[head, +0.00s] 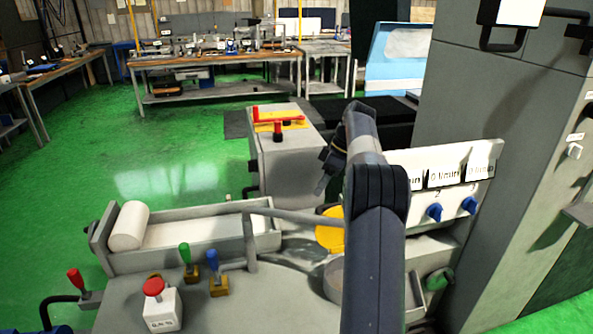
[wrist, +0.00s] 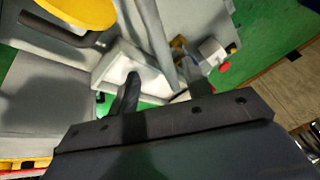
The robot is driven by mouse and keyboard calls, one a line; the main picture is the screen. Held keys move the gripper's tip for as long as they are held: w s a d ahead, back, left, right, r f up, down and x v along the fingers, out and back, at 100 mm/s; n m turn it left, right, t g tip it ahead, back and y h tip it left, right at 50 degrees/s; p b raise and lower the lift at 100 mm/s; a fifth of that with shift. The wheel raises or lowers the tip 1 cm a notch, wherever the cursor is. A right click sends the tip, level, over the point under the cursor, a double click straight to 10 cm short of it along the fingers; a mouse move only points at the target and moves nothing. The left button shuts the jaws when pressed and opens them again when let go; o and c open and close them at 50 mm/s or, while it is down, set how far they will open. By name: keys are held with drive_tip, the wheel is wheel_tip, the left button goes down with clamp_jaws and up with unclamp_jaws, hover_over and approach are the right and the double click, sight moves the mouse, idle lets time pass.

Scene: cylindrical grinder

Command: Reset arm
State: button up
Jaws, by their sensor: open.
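My arm rises from the bottom centre of the head view and bends over at its top. My gripper (head: 324,182) hangs down from there, small and dark, in front of the grey cabinet's right side. In the wrist view my gripper (wrist: 163,88) shows two dark fingers standing apart, with nothing between them. The fingers are over the machine, and I see no contact with it. Part of the machine behind my arm is hidden in the head view.
A trough with a white roll (head: 128,226) lies left of my arm. A red button box (head: 163,305) and coloured levers stand in front. A yellow disc (head: 331,232), a panel with blue knobs (head: 434,212) and a tall grey cabinet (head: 480,110) are close by. Green floor is clear at left.

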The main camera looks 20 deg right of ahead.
sight(305, 215)
drive_tip(key=x, duration=1)
drive_tip(key=shift+a+p, duration=0.1)
drive_tip(key=shift+p, duration=0.2)
drive_tip(key=shift+a+f, duration=0.15)
drive_tip(key=shift+f, duration=0.2)
drive_tip(key=shift+s+a, duration=0.1)
drive_tip(key=shift+s, duration=0.15)
drive_tip(key=shift+r, duration=0.2)
